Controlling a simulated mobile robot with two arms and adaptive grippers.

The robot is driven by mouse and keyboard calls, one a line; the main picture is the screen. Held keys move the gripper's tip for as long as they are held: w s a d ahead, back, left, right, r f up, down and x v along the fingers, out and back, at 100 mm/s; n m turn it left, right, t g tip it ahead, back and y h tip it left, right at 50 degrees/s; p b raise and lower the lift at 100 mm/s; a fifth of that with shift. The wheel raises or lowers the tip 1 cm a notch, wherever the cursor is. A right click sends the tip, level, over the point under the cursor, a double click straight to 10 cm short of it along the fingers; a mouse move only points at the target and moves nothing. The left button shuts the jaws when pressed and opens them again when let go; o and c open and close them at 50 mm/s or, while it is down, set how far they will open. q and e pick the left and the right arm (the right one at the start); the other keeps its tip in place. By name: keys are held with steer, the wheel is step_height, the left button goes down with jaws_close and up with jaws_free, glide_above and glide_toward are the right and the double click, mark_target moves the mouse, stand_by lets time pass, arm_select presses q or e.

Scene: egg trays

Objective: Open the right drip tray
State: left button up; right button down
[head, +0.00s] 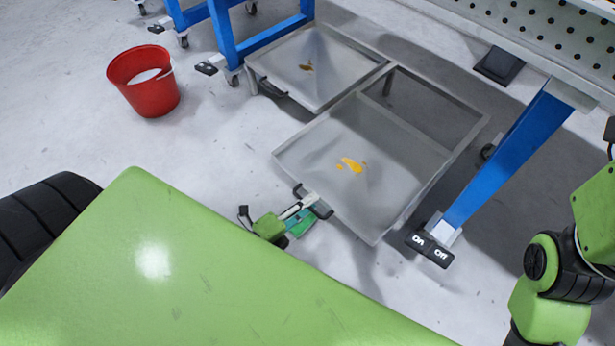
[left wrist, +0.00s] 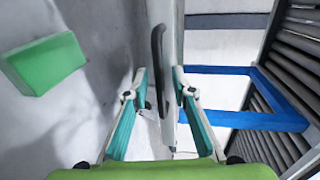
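The right drip tray (head: 375,233) is a grey metal pan with a yellow spill in it. It sticks out farther toward me than the left drip tray (head: 262,82). Its dark handle (left wrist: 156,48) is on the front edge. My left gripper (head: 308,208) is at that handle in the head view. In the left wrist view my left gripper (left wrist: 160,82) has its teal fingers apart, one on each side of the handle and front wall. I see no clear contact. My right gripper is out of view; only my right arm shows.
A red bucket (head: 143,90) stands on the floor at the left. Blue table legs (head: 510,155) rise beside the right tray, with a black On/Off caster pedal (head: 430,249) at one foot.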

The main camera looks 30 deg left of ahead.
arm_select(q)
steer(key=v, duration=1.2)
